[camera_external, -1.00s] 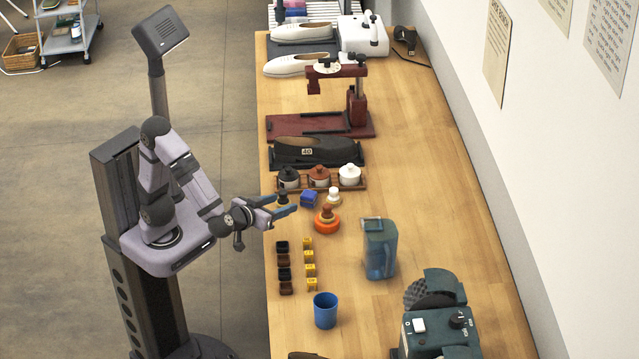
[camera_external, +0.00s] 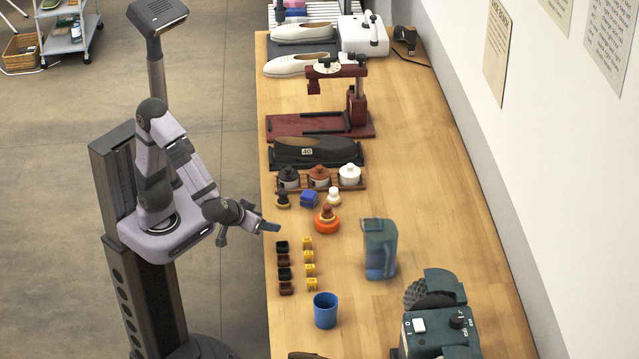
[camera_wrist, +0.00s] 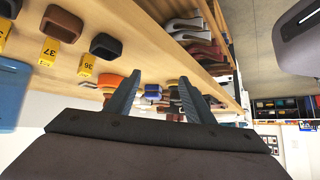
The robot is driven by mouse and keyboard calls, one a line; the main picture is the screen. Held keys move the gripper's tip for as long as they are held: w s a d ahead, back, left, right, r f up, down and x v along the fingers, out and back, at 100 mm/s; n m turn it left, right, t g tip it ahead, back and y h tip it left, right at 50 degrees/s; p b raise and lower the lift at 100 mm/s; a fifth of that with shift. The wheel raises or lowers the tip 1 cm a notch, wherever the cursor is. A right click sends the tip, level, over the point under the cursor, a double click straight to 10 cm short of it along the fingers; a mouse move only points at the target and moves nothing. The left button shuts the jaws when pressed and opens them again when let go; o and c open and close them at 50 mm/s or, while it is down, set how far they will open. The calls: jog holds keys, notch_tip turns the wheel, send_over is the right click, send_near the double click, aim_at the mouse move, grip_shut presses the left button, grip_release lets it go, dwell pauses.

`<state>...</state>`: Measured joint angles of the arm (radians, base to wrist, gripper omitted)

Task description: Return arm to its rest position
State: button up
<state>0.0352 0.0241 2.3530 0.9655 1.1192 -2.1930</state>
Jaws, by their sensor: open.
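My gripper (camera_external: 270,227) is at the left edge of the wooden bench in the external view, beside the dark blocks and apart from them. In the wrist view my gripper (camera_wrist: 157,100) shows two blue-grey fingers spread apart with nothing held between them. My arm is bent back toward its column, with the forearm sloping down to the bench edge.
The bench (camera_external: 430,200) holds a row of dark blocks (camera_external: 284,261) with yellow number tags (camera_external: 308,257), a blue cup (camera_external: 325,310), a jug (camera_external: 380,248), an orange-based pot (camera_external: 326,220) and a jar rack (camera_external: 320,182).

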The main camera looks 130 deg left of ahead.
jog(key=s+d+f+m+h+b, duration=0.2)
jog(key=d+f+m+h+b, duration=0.25)
jog(key=d+f+m, duration=0.4)
jog(key=s+d+f+m+h+b, duration=0.3)
jog(key=d+f+m+h+b, duration=0.15)
jog(key=d+f+m, duration=0.35)
notch_tip(320, 180, up, 18)
jog(key=d+m+p, duration=0.1)
jog(key=p, duration=1.7)
jog(key=shift+w+r+t+h, duration=0.15)
jog(key=shift+t+h, duration=0.15)
jog(key=shift+d, duration=0.1)
